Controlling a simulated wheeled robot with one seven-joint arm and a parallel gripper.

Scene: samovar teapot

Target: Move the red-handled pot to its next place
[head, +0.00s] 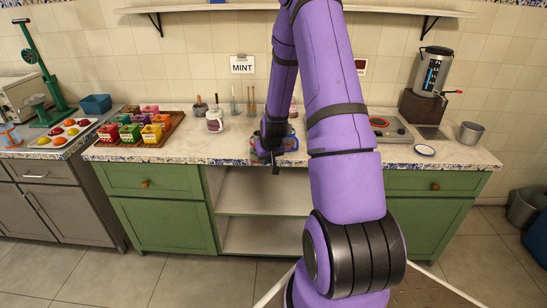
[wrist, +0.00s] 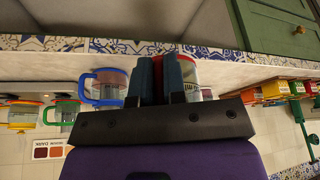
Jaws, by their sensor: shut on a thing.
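The red-handled pot (wrist: 190,72) is a small clear vessel with a red rim and a label, close to my fingers in the wrist view. My gripper (wrist: 160,78) is shut on its red handle, which shows between the two dark teal fingers. In the head view my gripper (head: 271,152) is at the counter's front edge, below the mint sign (head: 242,64). My arm and gripper hide most of the pot there. I cannot tell whether the pot touches the counter.
A blue-handled pot (wrist: 110,86) stands right beside my fingers, with a green-handled pot (wrist: 64,112) farther off. On the counter are a white jar (head: 214,121), a tray of colored boxes (head: 155,141), a burner (head: 396,136), a samovar (head: 434,70) and a saucer (head: 424,150).

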